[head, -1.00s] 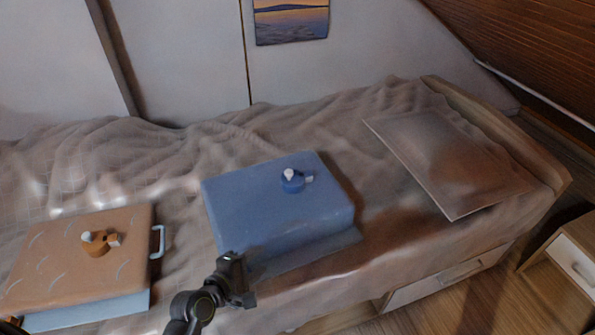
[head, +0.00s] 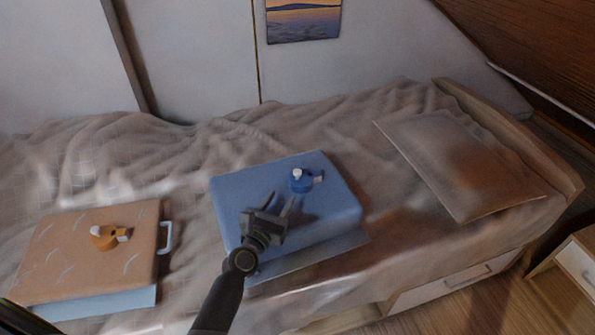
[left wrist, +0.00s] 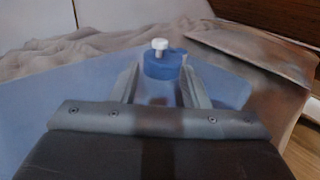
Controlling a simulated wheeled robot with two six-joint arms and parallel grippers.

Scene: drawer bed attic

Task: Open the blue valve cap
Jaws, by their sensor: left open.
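The blue valve cap (head: 301,182) is a short blue cylinder with a white knob on top and a white-tipped part at its right side. It sits on a blue box (head: 335,208) on the bed. In the left wrist view the blue valve cap (left wrist: 162,64) is straight ahead, just beyond the fingertips. My left gripper (head: 280,203) is over the box, to the lower left of the cap, with its fingers pointing at it. In the left wrist view its two fingers (left wrist: 160,80) are apart with nothing between them. My right gripper is not in view.
A brown box (head: 70,262) with an orange valve cap (head: 108,237) and a pale handle (head: 167,238) lies on the left of the bed. A pillow (head: 455,165) lies at the right.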

